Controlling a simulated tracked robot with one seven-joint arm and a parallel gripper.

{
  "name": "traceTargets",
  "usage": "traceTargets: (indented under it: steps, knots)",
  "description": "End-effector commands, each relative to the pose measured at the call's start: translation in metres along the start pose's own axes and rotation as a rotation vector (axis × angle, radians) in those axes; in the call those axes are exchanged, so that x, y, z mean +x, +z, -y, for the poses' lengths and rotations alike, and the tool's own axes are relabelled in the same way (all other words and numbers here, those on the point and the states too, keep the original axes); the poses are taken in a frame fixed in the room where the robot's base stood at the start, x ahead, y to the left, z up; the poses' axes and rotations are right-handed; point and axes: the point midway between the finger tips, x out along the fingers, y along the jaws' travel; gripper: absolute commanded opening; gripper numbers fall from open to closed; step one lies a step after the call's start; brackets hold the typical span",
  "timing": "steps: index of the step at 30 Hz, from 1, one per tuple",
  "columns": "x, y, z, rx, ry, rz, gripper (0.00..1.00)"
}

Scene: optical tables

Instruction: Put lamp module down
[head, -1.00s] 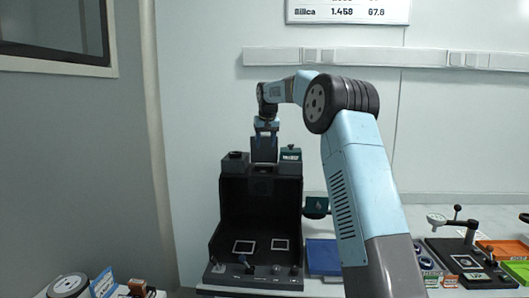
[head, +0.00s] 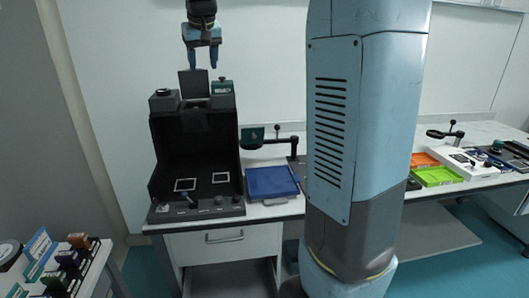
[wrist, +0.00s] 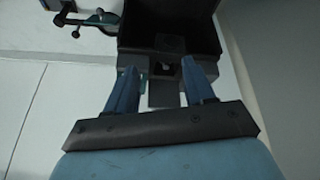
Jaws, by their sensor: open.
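The lamp module (head: 193,82) is a dark grey block standing upright on top of the black viewing booth (head: 196,130), between two smaller top-mounted units. My gripper (head: 202,66) is open just above the module, fingers pointing down on either side of its upper end. In the wrist view my gripper (wrist: 160,68) has its two blue fingers spread, with the grey module (wrist: 164,92) between them and a gap at each side. The module's lower end and its seat are partly hidden.
A dark unit with a round top (head: 163,97) sits at the booth's left top, a green-topped unit (head: 222,88) at the right. A blue tray (head: 271,182) lies beside the booth. A jointed arm holder (head: 254,137) stands behind it. Orange and green trays are farther right.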

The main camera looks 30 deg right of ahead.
Motion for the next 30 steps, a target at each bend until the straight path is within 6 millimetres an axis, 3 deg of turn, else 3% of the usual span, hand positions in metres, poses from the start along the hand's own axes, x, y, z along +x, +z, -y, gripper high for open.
traceTargets:
  steps: [6, 14, 24, 30]
  knots:
    - [-0.029, 0.082, -0.002, 0.001, 0.002, -0.013, 0.53]
    - [-0.043, 0.183, -0.005, 0.014, -0.006, -0.029, 0.53]
    - [-0.032, 0.313, -0.006, 0.033, -0.037, -0.049, 0.53]
    - [-0.02, 0.358, -0.007, 0.041, -0.053, -0.056, 0.53]
